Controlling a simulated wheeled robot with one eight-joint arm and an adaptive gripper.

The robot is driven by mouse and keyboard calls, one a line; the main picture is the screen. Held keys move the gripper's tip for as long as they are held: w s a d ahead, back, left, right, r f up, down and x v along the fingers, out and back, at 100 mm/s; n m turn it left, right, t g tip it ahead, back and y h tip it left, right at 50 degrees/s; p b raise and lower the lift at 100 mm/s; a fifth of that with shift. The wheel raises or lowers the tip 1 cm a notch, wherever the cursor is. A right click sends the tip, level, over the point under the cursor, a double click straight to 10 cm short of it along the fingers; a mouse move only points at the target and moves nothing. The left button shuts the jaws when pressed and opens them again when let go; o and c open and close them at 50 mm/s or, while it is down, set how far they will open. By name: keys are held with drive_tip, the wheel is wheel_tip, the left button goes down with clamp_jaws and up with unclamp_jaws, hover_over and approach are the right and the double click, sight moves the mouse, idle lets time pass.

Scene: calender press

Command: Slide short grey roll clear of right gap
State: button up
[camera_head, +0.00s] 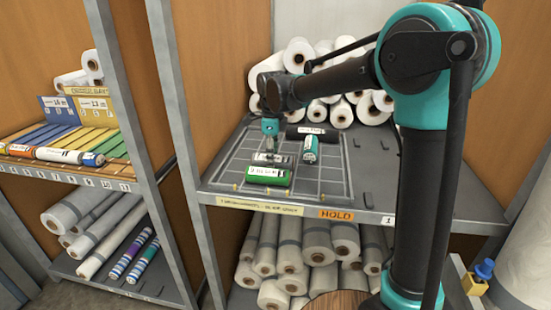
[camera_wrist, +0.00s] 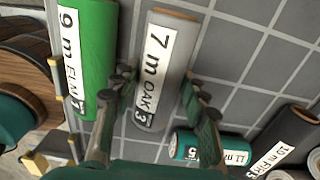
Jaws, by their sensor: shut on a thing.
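The short grey roll, with a label reading "7 m OAK 3", lies on the gridded shelf in the wrist view (camera_wrist: 180,90) and shows small in the head view (camera_head: 284,159). My gripper (camera_wrist: 158,85) is shut on it, one finger on each long side; in the head view my gripper (camera_head: 271,150) comes down on it from above. A green roll (camera_wrist: 90,45) marked "9 m ELM" lies beside it, close to the left finger; it also shows in front in the head view (camera_head: 285,180). I cannot tell which space is the right gap.
A teal roll (camera_head: 310,152) lies to the right of the grey roll, near the right finger in the wrist view. A dark roll (camera_head: 315,137) lies behind. White rolls (camera_head: 300,55) are stacked at the back. The grid's right side (camera_head: 335,180) is bare.

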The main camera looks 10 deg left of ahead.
drive_tip(key=o, duration=1.3)
drive_tip(key=shift+c, duration=0.2)
wheel_tip(320, 180, up, 12)
